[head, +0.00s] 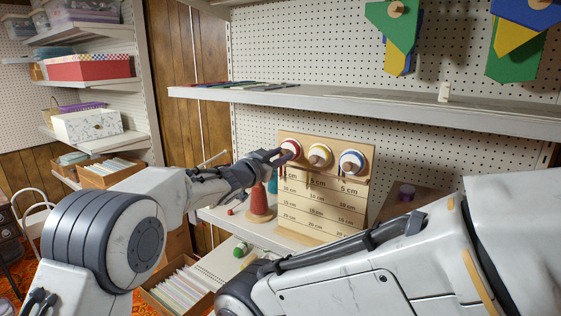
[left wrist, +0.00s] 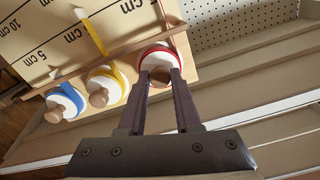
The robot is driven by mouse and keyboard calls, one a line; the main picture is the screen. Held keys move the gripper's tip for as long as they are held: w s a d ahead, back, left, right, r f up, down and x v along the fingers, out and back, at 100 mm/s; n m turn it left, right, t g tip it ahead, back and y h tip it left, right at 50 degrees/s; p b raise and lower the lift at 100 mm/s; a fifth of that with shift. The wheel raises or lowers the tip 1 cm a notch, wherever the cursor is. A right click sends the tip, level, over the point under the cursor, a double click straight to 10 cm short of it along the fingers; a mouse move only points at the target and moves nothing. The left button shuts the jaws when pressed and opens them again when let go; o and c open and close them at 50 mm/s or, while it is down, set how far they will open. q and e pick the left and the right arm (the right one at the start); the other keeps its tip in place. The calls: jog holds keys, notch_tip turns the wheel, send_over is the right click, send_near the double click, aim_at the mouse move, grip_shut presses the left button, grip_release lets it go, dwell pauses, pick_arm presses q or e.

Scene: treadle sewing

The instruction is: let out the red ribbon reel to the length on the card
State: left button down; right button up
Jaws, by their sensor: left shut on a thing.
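The red ribbon reel (head: 291,149) is the left one of three reels along the top of an upright wooden board (head: 322,204) printed with cm marks. In the left wrist view the red-rimmed reel (left wrist: 160,56) sits between the fingertips. My left gripper (left wrist: 160,72) is shut on its wooden knob; in the head view the gripper (head: 281,155) reaches it from the left. The free end of the red ribbon is not clear, and the marks beside it are partly hidden. I cannot make out a separate length card. My right gripper is out of view.
The yellow reel (head: 319,156) and blue reel (head: 352,162) are close beside the red one. A red cone (head: 259,202) stands left of the board. A long shelf (head: 370,102) runs above the reels. My right arm crosses the lower right foreground.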

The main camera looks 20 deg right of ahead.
pick_arm(q)
jog(key=shift+m+b, duration=7.05)
jog(key=shift+m, duration=10.85)
jog(key=c, duration=0.6)
grip_release()
